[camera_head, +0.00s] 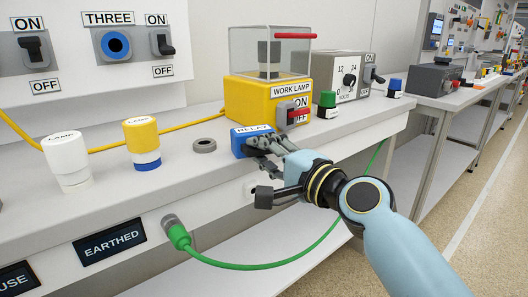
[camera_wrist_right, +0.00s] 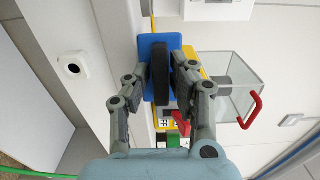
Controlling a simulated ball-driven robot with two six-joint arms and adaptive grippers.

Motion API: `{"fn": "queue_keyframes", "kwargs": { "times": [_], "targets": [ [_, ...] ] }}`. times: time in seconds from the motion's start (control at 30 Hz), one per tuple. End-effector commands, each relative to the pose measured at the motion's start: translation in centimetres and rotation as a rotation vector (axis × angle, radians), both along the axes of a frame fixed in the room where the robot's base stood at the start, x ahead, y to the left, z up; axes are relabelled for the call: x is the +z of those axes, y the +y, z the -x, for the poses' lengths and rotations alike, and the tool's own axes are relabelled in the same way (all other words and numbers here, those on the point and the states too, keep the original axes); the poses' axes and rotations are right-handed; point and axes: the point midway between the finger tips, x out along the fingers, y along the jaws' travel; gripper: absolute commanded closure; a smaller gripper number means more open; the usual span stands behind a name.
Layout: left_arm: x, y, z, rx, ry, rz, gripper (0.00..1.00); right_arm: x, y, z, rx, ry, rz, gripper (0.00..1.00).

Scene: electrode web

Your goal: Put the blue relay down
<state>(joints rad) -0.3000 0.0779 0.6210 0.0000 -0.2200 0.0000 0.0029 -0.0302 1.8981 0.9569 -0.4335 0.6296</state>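My left gripper is not seen.
The yellow work lamp box (camera_head: 247,107) with clear cover stands close behind. A green cable (camera_head: 262,267) hangs before the bench from a plug. Bench between ring and relay is narrow but clear.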

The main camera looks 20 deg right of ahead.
Motion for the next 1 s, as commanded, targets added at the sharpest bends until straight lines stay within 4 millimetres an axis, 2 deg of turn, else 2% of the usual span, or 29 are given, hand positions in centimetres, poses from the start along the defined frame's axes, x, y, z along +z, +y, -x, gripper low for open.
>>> {"fn": "queue_keyframes", "kwargs": {
  "times": [0.03,0.1,0.47,0.57,0.8,1.0],
  "targets": [
    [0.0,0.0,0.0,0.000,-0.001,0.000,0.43,0.1,0.0,0.0,0.000,0.000,0.000,0.69],
    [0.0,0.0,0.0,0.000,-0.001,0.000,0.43,0.0,0.0,0.0,0.000,0.000,0.000,0.61],
    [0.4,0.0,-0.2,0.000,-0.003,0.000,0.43,0.4,-0.1,0.3,0.000,0.001,0.001,0.61],
    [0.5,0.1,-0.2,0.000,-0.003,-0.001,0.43,0.3,-0.7,1.9,0.000,0.002,0.003,0.61],
    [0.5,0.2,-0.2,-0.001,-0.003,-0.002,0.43,0.2,-2.5,7.1,0.002,0.004,0.005,0.61],
    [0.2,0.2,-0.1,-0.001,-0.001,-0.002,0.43,0.1,-3.7,10.3,0.001,0.002,0.003,0.61]
  ]
}}
